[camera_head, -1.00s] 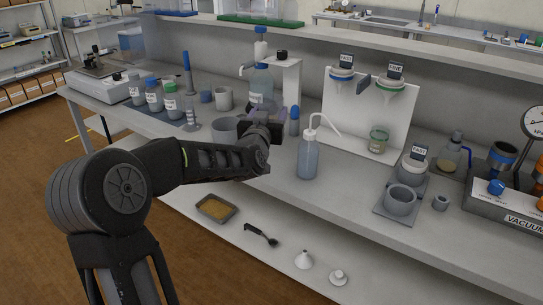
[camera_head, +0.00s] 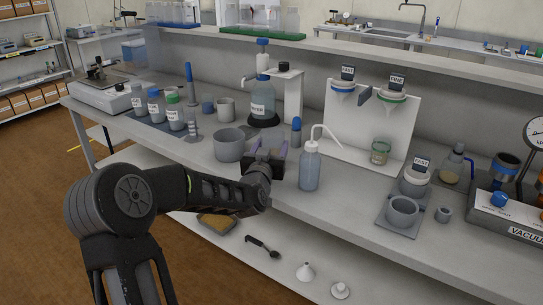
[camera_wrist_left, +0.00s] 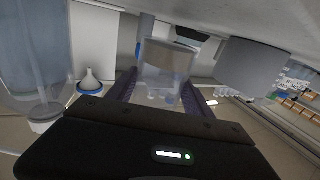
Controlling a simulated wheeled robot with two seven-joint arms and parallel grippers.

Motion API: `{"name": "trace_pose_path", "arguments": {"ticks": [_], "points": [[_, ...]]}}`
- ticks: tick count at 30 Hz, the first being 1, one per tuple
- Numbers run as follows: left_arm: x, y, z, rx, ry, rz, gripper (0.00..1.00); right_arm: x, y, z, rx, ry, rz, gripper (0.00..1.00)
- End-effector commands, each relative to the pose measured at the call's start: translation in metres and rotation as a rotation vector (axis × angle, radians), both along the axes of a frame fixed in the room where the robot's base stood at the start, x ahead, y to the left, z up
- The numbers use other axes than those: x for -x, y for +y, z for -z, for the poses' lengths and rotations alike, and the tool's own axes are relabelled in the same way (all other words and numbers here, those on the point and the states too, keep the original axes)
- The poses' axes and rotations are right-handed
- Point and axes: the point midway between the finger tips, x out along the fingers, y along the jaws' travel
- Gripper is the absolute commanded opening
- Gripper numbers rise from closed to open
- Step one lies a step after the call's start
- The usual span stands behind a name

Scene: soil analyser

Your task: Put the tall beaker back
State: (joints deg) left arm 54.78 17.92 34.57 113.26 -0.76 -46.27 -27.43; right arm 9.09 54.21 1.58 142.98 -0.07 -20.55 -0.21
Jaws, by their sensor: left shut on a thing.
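My left gripper (camera_head: 272,158) is shut on a clear, see-through beaker. In the left wrist view the beaker (camera_wrist_left: 168,65) stands between the two purple-grey fingers (camera_wrist_left: 165,92), its rim towards the top of the picture. In the head view the gripper is above the front part of the bench, between a large grey pot and a wash bottle; the beaker there is mostly hidden by the gripper. I cannot tell whether its base touches the bench. My right gripper is not in view.
The grey pot (camera_head: 229,145) stands just left of the gripper, and the wash bottle (camera_head: 309,168) just right. Behind are a blue-capped cylinder (camera_head: 295,133) and a large water bottle (camera_head: 263,100). Labelled bottles (camera_head: 155,105) stand at left. Bare bench (camera_head: 345,205) lies front right.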

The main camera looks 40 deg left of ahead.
Motion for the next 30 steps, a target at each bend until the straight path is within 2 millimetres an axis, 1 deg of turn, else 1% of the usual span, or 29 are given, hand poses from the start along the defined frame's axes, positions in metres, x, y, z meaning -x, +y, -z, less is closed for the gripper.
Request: {"name": "trace_pose_path", "arguments": {"ticks": [1,3,6,14,18,19,26,27,30], "points": [[0.0,0.0,0.009,0.003,0.002,0.0,0.02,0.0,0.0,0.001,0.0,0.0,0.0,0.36],[0.0,0.0,0.019,0.003,0.002,0.0,0.02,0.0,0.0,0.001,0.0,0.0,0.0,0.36],[0.0,0.0,0.028,0.003,0.0,0.0,0.02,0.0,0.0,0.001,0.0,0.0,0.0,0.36],[0.0,0.0,0.028,-0.001,-0.002,0.0,0.02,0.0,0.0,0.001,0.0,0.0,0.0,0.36],[0.0,0.0,0.032,0.0,-0.001,0.0,0.02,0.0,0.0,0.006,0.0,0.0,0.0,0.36],[0.0,0.0,0.032,0.001,0.0,0.0,0.61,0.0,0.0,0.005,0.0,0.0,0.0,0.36],[0.0,0.0,0.031,0.001,0.001,0.0,0.8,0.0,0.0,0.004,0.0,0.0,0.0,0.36],[0.0,0.0,0.031,0.001,0.0,0.0,0.81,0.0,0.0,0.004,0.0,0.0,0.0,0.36],[0.0,0.0,0.031,0.001,0.0,0.0,0.81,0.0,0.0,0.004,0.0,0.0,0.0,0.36]]}}
